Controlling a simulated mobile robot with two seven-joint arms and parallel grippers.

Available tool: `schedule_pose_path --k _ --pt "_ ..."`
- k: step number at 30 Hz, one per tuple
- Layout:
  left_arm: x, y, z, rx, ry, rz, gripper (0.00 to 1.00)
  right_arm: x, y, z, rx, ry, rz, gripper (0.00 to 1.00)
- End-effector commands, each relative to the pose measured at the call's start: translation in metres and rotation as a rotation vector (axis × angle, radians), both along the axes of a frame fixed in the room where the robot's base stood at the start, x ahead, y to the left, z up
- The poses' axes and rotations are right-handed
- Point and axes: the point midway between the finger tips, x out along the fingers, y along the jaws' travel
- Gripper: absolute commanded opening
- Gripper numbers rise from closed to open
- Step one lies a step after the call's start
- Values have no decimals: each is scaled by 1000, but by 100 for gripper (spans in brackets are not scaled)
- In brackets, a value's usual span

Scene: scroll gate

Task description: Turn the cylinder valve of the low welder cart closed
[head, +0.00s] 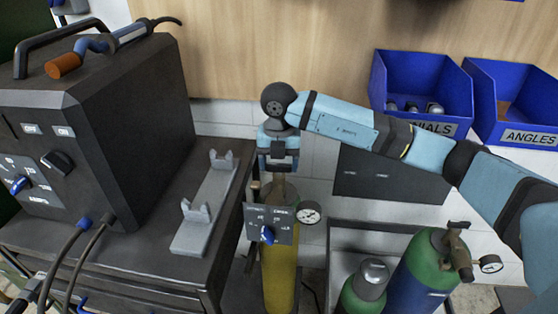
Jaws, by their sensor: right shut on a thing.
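A yellow gas cylinder (279,275) with a brown shoulder stands beside the dark welder cart (160,255). A dark label plate (270,224) with a blue pointer knob (268,235) is in front of its neck, and a round white gauge (309,213) sticks out to the right. My right gripper (278,166) points down at the cylinder's top and is shut on its valve. The jaws hide most of the valve, so its turn cannot be told. The small print on the plate is not clearly legible.
A black welder box (95,130) with a torch (100,50) on top stands on the cart at left, next to a grey cradle (205,205). Green cylinders (418,265) stand at lower right. Blue bins (420,85) are at the back right, behind my right arm.

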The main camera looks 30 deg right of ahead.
Motion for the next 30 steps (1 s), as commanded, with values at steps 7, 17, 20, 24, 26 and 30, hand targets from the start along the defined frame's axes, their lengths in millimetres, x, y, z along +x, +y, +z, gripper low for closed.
schedule_pose_path --k 7,17,20,24,26,30 --pt "-1 3 -2 8 7 -4 43 1 -1 2 1 -3 -78 44" --pt "-1 5 -1 13 3 -8 43 1 -1 1 1 -3 -99 44" --pt "-1 4 1 12 1 -7 43 1 -1 1 1 -3 -99 44" --pt "0 3 2 7 -1 -4 43 1 0 1 1 -3 -99 77" --pt "0 2 3 4 -2 -2 43 1 -1 1 0 -2 -98 91" --pt "1 0 3 -2 -1 1 43 0 0 1 0 -1 -97 94"
